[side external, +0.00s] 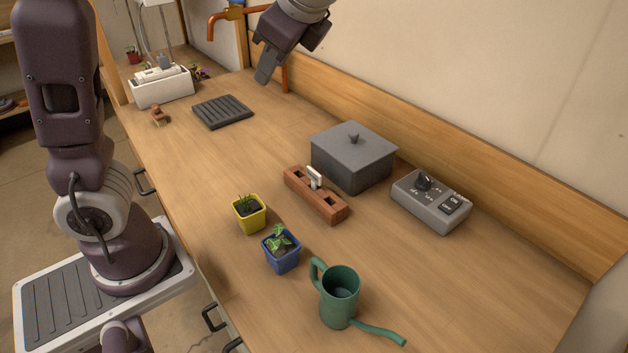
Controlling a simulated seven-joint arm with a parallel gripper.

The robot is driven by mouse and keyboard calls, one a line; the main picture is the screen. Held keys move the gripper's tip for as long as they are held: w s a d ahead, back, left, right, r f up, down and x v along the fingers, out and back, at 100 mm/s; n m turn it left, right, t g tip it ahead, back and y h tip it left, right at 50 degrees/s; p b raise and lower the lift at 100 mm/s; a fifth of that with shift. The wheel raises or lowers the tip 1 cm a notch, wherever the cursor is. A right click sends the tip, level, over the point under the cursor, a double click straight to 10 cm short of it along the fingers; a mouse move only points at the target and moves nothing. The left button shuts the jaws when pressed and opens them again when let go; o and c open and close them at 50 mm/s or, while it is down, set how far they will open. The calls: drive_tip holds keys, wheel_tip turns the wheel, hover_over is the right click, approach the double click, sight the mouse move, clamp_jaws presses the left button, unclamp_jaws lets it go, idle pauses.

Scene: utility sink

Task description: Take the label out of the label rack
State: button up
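The label rack (328,206) is a reddish-brown wooden block with slots, lying on the wooden bench in front of a grey lidded box. A small white label (314,176) stands upright in it, near the middle. My gripper (266,72) hangs high at the top of the view, towards the back wall, well away from the rack. Its fingers show only from the side, so I cannot tell whether they are open. I see nothing held below them.
The grey lidded box (352,160) stands close behind the rack, with a grey control box (432,201) to its right. A yellow pot (249,214), a blue pot (281,251) and a green watering can (340,298) stand in front. A dark ribbed tray (222,112) lies farther back; bench between is clear.

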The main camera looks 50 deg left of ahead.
drive_tip(key=w+d+f+m+y, duration=0.25)
drive_tip(key=w+m+y, duration=0.35)
drive_tip(key=w, duration=0.3)
approach(308, 176)
drive_tip(key=a, duration=0.3)
drive_tip(key=shift+w+a+f, duration=0.15)
drive_tip(key=shift+a+f, duration=0.1)
drive_tip(key=shift+a, duration=0.1)
drive_tip(key=x, duration=0.6)
drive_tip(key=shift+w+a+f, duration=0.1)
drive_tip(key=shift+a+f, duration=0.05)
drive_tip(key=shift+a, duration=0.05)
drive_tip(key=shift+a+f, duration=0.15)
drive_tip(key=shift+a, duration=0.2)
clamp_jaws()
